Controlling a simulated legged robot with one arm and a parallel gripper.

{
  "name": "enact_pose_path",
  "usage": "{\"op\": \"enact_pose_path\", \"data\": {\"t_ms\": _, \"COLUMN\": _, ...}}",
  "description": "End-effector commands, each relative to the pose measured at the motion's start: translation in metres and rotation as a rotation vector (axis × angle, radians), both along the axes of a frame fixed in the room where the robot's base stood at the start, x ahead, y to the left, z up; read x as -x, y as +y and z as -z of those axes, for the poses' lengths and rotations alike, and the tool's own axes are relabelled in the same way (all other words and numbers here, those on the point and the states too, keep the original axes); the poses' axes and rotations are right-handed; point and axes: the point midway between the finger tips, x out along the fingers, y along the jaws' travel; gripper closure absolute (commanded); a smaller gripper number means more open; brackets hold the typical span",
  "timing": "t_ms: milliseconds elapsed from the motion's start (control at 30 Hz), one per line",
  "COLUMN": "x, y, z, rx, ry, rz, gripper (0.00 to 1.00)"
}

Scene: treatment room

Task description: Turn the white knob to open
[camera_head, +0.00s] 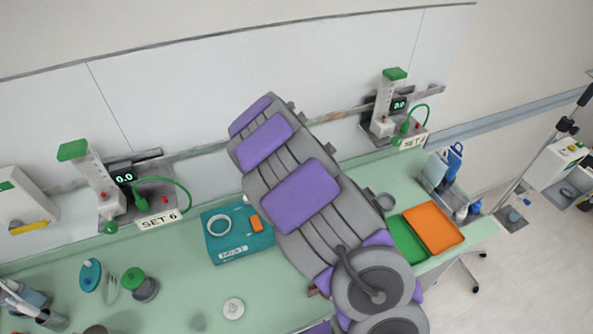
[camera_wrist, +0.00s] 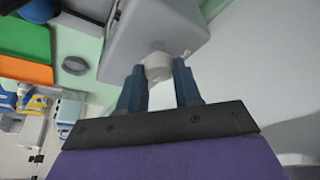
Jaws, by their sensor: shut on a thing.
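The white knob (camera_wrist: 157,66) shows in the wrist view, on the face of a grey box-like housing (camera_wrist: 135,35). My gripper (camera_wrist: 159,73) has its two dark blue fingers on either side of the knob, shut on it. The fingertips partly cover the knob's sides. How far the knob is turned cannot be told. In the head view my purple and grey arm reaches over the counter toward the wall, and the fingers and the gripped knob are hidden.
Wall units with green-capped tubes stand at SET 6 (camera_head: 95,180) and on the right (camera_head: 385,105). A pole stand is at far right.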

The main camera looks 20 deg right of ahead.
Motion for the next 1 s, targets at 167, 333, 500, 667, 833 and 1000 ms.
{"op": "enact_pose_path", "data": {"t_ms": 167, "x": 0.001, "y": 0.000, "z": 0.001, "rx": -0.001, "ry": 0.003, "rz": 0.001, "gripper": 0.58}}
{"op": "enact_pose_path", "data": {"t_ms": 333, "x": 0.001, "y": 0.000, "z": 0.001, "rx": -0.001, "ry": 0.002, "rz": -0.001, "gripper": 0.43}}
{"op": "enact_pose_path", "data": {"t_ms": 500, "x": 0.001, "y": 0.000, "z": 0.000, "rx": 0.000, "ry": 0.002, "rz": -0.001, "gripper": 0.43}}
{"op": "enact_pose_path", "data": {"t_ms": 667, "x": 0.001, "y": 0.002, "z": -0.005, "rx": 0.000, "ry": 0.000, "rz": -0.001, "gripper": 0.43}}
{"op": "enact_pose_path", "data": {"t_ms": 833, "x": 0.008, "y": 0.008, "z": -0.025, "rx": 0.000, "ry": 0.001, "rz": -0.001, "gripper": 0.43}}
{"op": "enact_pose_path", "data": {"t_ms": 1000, "x": 0.016, "y": 0.018, "z": -0.058, "rx": 0.001, "ry": -0.003, "rz": -0.001, "gripper": 0.43}}
